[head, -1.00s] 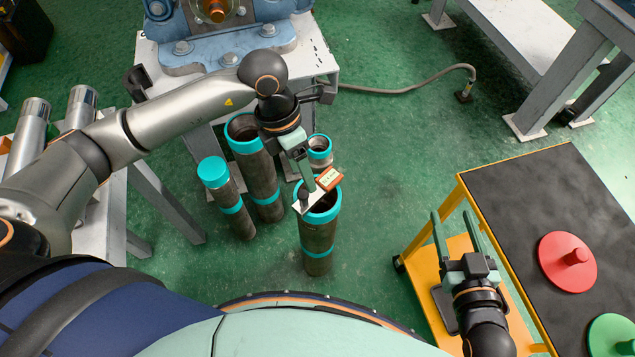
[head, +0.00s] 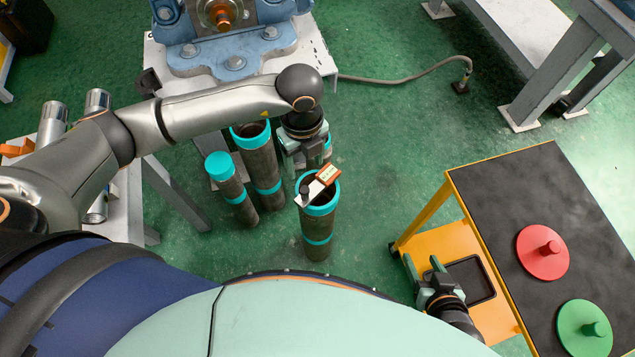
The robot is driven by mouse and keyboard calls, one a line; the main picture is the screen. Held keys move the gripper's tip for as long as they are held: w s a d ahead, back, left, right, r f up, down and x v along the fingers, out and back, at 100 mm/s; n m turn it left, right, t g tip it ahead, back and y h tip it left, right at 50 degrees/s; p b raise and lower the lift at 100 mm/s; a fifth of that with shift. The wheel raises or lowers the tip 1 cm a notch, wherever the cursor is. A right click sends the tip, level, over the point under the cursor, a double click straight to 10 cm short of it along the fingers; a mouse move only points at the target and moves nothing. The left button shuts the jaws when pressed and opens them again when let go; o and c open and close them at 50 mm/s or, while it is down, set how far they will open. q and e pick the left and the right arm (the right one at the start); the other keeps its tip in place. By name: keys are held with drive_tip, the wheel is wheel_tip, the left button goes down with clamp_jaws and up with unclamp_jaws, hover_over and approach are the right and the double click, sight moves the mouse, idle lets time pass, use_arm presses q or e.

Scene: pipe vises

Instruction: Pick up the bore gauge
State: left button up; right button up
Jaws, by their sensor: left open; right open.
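The bore gauge (head: 329,174) has an orange body with a small pale display and a light metal plate with a dark knob. It rests tilted across the open top of a dark pipe with teal bands (head: 317,225). My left gripper (head: 307,162) is open and empty, pointing down just behind the gauge and apart from it; its fingers are partly hidden by its wrist. My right gripper (head: 422,264) is open and empty, low beside the yellow cart.
Several other teal-banded pipes (head: 258,165) stand close behind and left of the gauge's pipe. A blue vise (head: 235,55) stands on a pale table at the back. The yellow cart (head: 440,215) holds red (head: 530,262) and green (head: 573,325) lidded discs. Green floor between is clear.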

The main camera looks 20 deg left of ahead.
use_arm(q)
hover_over(304, 188)
drive_tip(key=f, duration=0.5)
drive_tip(key=shift+w+d+f, duration=0.1)
drive_tip(key=shift+w+d, duration=0.1)
drive_tip(key=shift+d, duration=0.05)
drive_tip(key=shift+s+a+f+b, duration=0.15)
drive_tip(key=shift+f+b, duration=0.05)
drive_tip(key=shift+f, duration=1.15)
drive_tip(key=shift+s+a+f+b, duration=0.1)
drive_tip(key=shift+s+f+b, duration=0.1)
drive_tip(key=shift+f, duration=1.15)
drive_tip(key=shift+c, duration=0.3)
clamp_jaws()
drive_tip(key=shift+w+r, duration=0.1)
